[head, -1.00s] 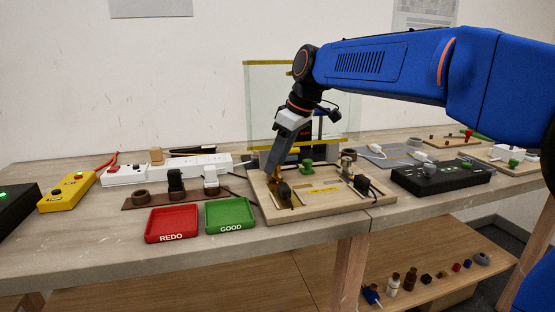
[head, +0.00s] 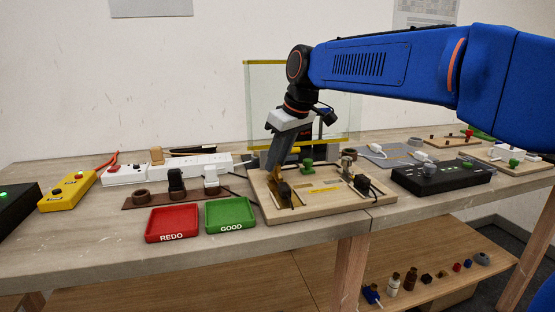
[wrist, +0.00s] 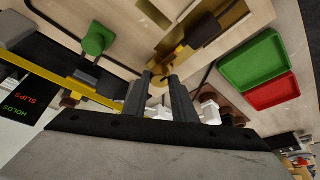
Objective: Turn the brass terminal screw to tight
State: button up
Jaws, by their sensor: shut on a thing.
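The wooden wiring board (head: 330,212) lies on the bench. My gripper (head: 271,172) reaches down to its left part, with the fingers tilted. In the wrist view my gripper (wrist: 160,80) is shut on the brass terminal screw (wrist: 158,83), whose round brass top shows between and just beyond the fingertips. The fingers hide part of the screw, and its turn angle cannot be read. In the head view the fingers mostly cover the screw.
A green knob (head: 307,166) stands on the board near my fingers, and a dark block (head: 285,191) sits on a brass plate. The red REDO tray (head: 172,224) and green GOOD tray (head: 230,215) lie left. A clear yellow-edged screen (head: 262,95) stands behind.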

jog(key=o, duration=1)
jog(key=shift+o, duration=0.2)
jog(key=v, duration=1.7)
jog(key=shift+s+r, duration=0.15)
jog(key=s+d+f+m+h, duration=0.1)
jog(key=s+d+f+m, duration=0.2)
jog(key=s+d+f, duration=0.5)
jog(key=s+d+f+m+t+h, duration=0.1)
jog(key=s+d+f+m, duration=0.2)
jog(key=s+d+f, duration=0.5)
jog(key=s+d+f+m+t+h, duration=0.1)
jog(key=s+d+f+m, duration=0.2)
jog(key=s+d+f, duration=0.5)
notch_tip(320, 180, down, 13)
jog(key=shift+s+r+m, duration=0.1)
jog(key=shift+s+m, duration=0.3)
jog(key=shift+s, duration=0.8)
